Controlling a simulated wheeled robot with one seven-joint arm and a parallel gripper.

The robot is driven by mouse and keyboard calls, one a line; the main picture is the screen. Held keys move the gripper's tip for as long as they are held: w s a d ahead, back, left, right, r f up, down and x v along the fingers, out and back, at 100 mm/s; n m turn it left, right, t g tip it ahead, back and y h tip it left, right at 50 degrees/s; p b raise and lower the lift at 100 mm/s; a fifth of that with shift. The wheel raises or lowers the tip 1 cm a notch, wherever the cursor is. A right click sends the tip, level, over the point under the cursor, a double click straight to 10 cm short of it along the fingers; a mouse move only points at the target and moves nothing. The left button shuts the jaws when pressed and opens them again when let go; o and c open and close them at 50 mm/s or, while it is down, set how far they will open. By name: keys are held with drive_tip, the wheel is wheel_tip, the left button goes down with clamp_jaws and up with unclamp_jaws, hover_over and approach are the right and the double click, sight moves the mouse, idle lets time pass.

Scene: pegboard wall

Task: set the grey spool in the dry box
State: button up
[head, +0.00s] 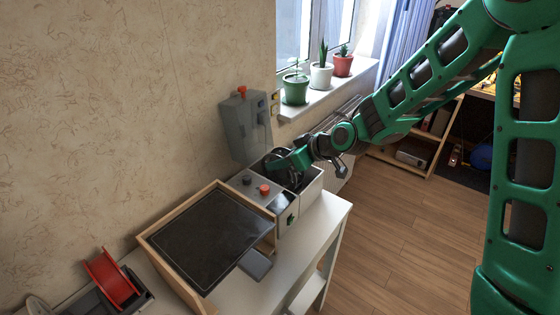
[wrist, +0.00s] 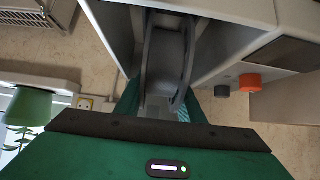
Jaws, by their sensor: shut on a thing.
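The grey spool (wrist: 168,58) shows in the wrist view as two thin round flanges with a grey hub between them. My gripper (wrist: 160,108) is shut on it. The dry box (head: 314,188) is a white box with an open top, at the far end of the white table. In the head view my gripper (head: 290,161) reaches down at the mouth of this box, and the spool is mostly hidden there. In the wrist view the white walls of the box (wrist: 235,20) stand around the spool. Whether the spool touches the floor of the box is hidden.
A control part with a red knob (head: 264,189) and a dark knob (head: 247,180) adjoins the box. A wood-framed dark panel (head: 210,240) and a red spool (head: 112,278) lie nearer. A grey wall unit (head: 245,125) and potted plants (head: 321,76) stand behind.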

drive_tip(key=o, duration=1.3)
drive_tip(key=v, duration=1)
drive_tip(key=shift+s+d+r, duration=0.15)
drive_tip(key=shift+s+d, duration=0.05)
drive_tip(key=shift+d, duration=0.05)
drive_tip(key=s+d+m+g+h, duration=0.1)
drive_tip(key=s+d+m+h, duration=0.4)
drive_tip(key=d, duration=0.7)
drive_tip(key=s+d+m+g+h, duration=0.1)
drive_tip(key=s+d+m+h, duration=0.15)
drive_tip(key=s+d, duration=0.7)
drive_tip(key=s+d+m+g, duration=0.1)
drive_tip(key=s+d+m, duration=0.2)
drive_tip(key=s+d, duration=0.1)
drive_tip(key=s+d+m+g, duration=0.2)
drive_tip(key=s+d+m, duration=0.1)
drive_tip(key=s, duration=0.4)
drive_tip(key=s+d+r+m+g, duration=0.1)
drive_tip(key=s+d+m, duration=0.2)
drive_tip(key=s+d, duration=0.2)
drive_tip(key=shift+s+d, duration=0.15)
drive_tip(key=shift+s, duration=0.45)
